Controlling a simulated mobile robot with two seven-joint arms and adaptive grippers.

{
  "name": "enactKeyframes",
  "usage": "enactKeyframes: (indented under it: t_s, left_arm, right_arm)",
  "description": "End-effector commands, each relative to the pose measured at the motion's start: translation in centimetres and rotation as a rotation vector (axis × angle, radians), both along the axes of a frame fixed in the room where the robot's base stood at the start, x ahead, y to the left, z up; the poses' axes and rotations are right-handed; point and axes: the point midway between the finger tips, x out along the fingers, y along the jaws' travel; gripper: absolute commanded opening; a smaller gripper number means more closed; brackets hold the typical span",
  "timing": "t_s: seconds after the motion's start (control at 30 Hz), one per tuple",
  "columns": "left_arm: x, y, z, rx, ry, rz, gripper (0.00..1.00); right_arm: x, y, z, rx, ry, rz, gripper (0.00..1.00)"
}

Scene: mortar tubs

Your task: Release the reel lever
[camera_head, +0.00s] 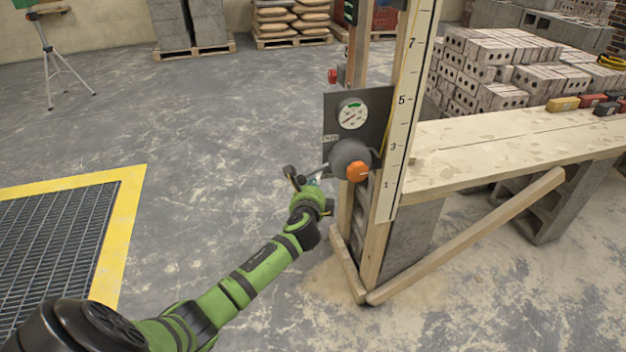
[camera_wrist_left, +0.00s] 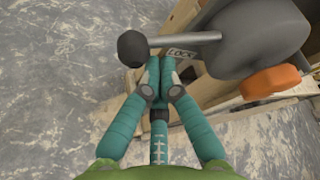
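The reel (camera_head: 350,155) is a dark grey drum with an orange knob (camera_head: 357,171), mounted on a panel at the timber post. Its lever (camera_head: 316,169) sticks out to the left of the drum. In the left wrist view the lever (camera_wrist_left: 186,40) is a metal rod with a black ball end (camera_wrist_left: 133,48), running from the grey drum (camera_wrist_left: 258,40). My left gripper (camera_head: 308,184) is at the lever. In the left wrist view its teal fingertips (camera_wrist_left: 160,68) are together just below the rod, with nothing visible between them. Contact with the rod cannot be told. My right gripper is out of view.
A dial gauge (camera_head: 353,115) sits above the reel, beside a numbered scale board (camera_head: 407,110). A plank bench (camera_head: 500,140) on blocks stands right, with a slanting brace (camera_head: 470,235) below. Bricks (camera_head: 500,65) are stacked behind. Open floor (camera_head: 200,120) lies left.

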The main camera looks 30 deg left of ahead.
Motion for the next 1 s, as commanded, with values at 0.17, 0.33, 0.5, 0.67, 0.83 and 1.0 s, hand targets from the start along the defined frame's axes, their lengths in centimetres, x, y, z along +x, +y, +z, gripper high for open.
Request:
enactKeyframes:
  t_s: [0.17, 0.33, 0.5, 0.67, 0.83, 1.0]
  left_arm:
    - [-0.2, 0.5, 1.7, 0.066, 0.073, 0.006, 0.00]
    - [-0.4, 0.6, 2.3, 0.134, 0.155, 0.005, 0.00]
    - [-0.5, 0.8, 3.5, 0.222, 0.257, 0.006, 0.00]
    - [-0.6, 0.7, 4.3, 0.316, 0.368, 0.006, 0.00]
    - [-0.6, 0.7, 4.8, 0.402, 0.468, 0.005, 0.00]
    - [-0.6, 0.7, 4.4, 0.434, 0.506, 0.004, 0.00]
  right_arm:
    - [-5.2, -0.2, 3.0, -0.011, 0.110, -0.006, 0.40]
    - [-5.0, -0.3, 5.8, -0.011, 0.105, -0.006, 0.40]
    - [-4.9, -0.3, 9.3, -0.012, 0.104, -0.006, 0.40]
    - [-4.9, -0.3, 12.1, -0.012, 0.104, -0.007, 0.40]
    - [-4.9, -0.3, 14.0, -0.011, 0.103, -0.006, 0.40]
    - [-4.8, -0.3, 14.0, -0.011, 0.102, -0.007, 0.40]
